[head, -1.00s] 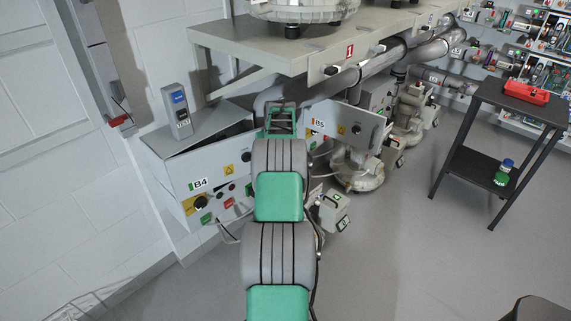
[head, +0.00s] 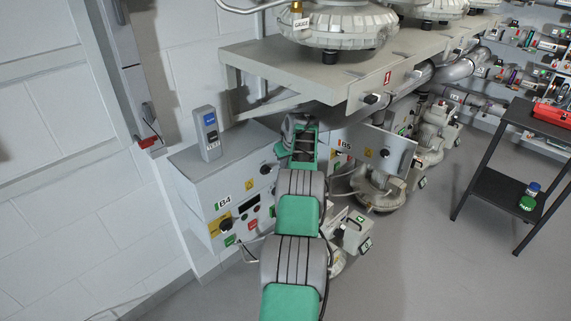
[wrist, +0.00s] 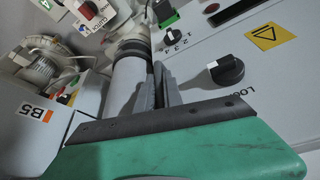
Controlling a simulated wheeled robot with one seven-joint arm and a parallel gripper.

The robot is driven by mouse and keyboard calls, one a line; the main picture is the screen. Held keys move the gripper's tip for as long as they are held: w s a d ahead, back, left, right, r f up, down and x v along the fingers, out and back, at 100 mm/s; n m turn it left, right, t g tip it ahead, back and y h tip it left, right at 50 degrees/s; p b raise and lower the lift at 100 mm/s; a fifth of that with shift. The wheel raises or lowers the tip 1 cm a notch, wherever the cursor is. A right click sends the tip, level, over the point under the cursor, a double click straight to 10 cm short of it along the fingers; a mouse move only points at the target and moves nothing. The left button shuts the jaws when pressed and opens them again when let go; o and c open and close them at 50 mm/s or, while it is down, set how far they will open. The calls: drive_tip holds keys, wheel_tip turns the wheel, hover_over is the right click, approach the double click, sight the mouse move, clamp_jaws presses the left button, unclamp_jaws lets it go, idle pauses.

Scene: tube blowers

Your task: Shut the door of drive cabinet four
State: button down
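Drive cabinet four, labelled B4, is a grey box in the head view with its top (head: 190,160) under the bench. Its door (head: 240,183) is the front panel with a yellow warning sign and a dark knob; it looks flush with the box, with no gap along the top edge. In the wrist view the door (wrist: 285,75) fills the right side, with its knob (wrist: 227,70) beside "LOCK" lettering. My gripper (wrist: 160,85) is beside the door face, its two grey fingers close together with nothing seen between them. In the head view my arm hides the door's right end.
A handheld device (head: 208,135) stands on the cabinet top. Cabinet B5's door (head: 381,152) stands open to the right. The bench (head: 300,75) overhangs above. A black side table (head: 500,190) stands at the right, with clear floor before it.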

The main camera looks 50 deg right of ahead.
drive_tip(key=c, duration=1.7)
unclamp_jaws()
drive_tip(key=shift+w, duration=0.35)
drive_tip(key=shift+o, duration=1.1)
drive_tip(key=shift+s, duration=0.1)
drive_tip(key=shift+s, duration=0.1)
drive_tip(key=shift+s+r, duration=0.1)
drive_tip(key=shift+r, duration=0.35)
drive_tip(key=s+a+r+b, duration=0.3)
drive_tip(key=s+a, duration=0.3)
drive_tip(key=s, duration=0.6)
drive_tip(key=shift+a+r, duration=0.15)
drive_tip(key=shift+r, duration=0.2)
drive_tip(key=shift+s, duration=0.1)
